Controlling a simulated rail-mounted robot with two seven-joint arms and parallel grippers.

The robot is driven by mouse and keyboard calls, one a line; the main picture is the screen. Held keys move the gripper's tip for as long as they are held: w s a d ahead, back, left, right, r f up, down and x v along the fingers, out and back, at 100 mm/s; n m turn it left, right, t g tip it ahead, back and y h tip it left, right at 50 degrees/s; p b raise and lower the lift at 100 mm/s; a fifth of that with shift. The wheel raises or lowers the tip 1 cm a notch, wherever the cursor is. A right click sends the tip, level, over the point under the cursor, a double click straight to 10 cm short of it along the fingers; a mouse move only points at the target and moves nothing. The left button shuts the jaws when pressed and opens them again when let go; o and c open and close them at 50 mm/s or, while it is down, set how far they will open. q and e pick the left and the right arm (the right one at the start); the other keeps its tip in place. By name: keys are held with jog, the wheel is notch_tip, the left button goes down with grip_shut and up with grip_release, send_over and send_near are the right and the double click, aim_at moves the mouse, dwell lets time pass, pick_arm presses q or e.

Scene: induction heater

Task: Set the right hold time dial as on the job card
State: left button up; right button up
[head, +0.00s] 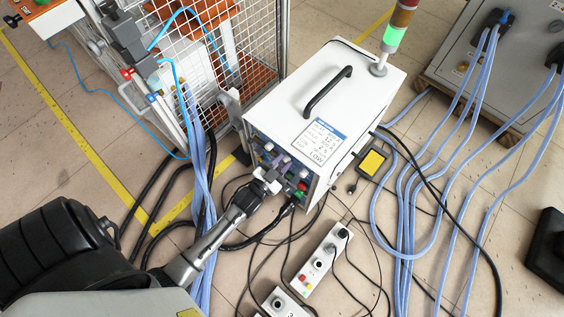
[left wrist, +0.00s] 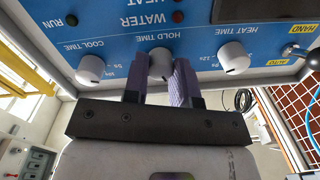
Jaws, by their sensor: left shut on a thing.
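The white induction heater (head: 290,90) stands in the middle of the head view, its front panel facing me. The job card (head: 320,142) lies on its top; LOW is legible, the other lines are too small to read. My left gripper (head: 268,180) is at the front panel and covers part of it. In the left wrist view the blue panel appears upside down. There my left gripper (left wrist: 158,75) is shut on the white hold time dial (left wrist: 160,62), one purple finger on each side. The dial's pointer and scale are mostly hidden. My right gripper is not in view.
In the left wrist view, the cool time dial (left wrist: 91,69) and heat time dial (left wrist: 233,57) flank the gripper. In the head view, a wire cage (head: 245,45) stands left of the heater. Hoses, cables and a pendant box (head: 323,258) lie on the floor.

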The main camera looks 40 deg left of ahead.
pick_arm(q)
jog(key=shift+r+n+p, duration=0.2)
jog(key=shift+n+p, duration=0.1)
jog(key=shift+p, duration=0.3)
jog(key=n+p, duration=0.3)
jog(key=p, duration=0.1)
jog(key=shift+r, duration=0.1)
jog(key=n+p, duration=0.2)
jog(key=n, duration=0.1)
jog(key=shift+f+n+p, duration=0.25)
jog(key=shift+n+p, duration=0.65)
jog(key=shift+n, duration=0.1)
jog(key=o, duration=0.9)
